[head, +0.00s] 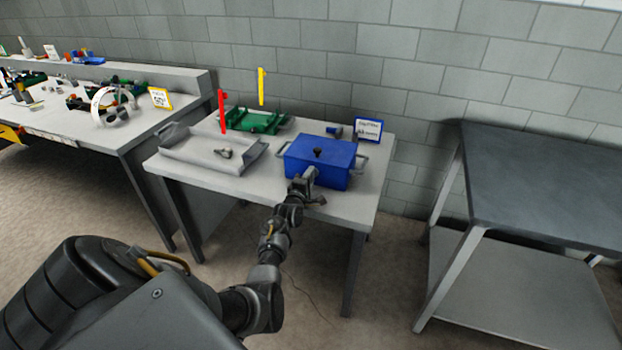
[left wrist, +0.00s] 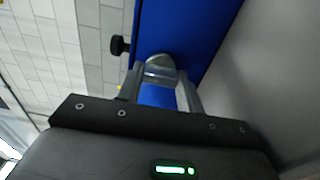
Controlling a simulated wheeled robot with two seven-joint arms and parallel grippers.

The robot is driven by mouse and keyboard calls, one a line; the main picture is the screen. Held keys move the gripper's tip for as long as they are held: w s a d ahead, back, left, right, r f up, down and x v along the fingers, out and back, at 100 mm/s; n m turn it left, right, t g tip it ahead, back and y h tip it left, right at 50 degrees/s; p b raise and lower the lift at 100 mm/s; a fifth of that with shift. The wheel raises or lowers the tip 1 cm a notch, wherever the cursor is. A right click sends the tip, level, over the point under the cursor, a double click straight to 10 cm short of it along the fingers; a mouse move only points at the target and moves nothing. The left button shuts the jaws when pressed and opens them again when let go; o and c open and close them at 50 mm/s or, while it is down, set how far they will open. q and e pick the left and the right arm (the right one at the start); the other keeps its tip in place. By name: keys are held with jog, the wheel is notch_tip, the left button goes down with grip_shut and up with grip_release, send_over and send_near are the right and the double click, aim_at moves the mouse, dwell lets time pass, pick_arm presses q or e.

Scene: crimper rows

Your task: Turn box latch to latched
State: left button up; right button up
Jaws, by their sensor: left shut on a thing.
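A blue box (head: 331,169) with a black knob (head: 318,152) on its lid stands on the light grey table, its lid down. My left gripper (head: 305,180) is at the box's front face, towards its left side. In the left wrist view my left gripper (left wrist: 164,88) is shut on a rounded grey metal latch (left wrist: 160,66) against the blue box (left wrist: 207,35). The black knob (left wrist: 119,45) shows to the left there. The latch's lower part is hidden between the fingers. My right gripper is out of view.
A grey tray (head: 190,158) with a small part on it lies left of the box. Behind are a green tray (head: 250,122), red and yellow markers and a blue-framed sign (head: 368,129). A dark table (head: 545,180) stands apart to the right.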

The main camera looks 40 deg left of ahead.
pick_arm(q)
jog(key=o, duration=1)
jog(key=v, duration=1.1)
jog(key=shift+a+r, duration=0.1)
jog(key=shift+a, duration=0.05)
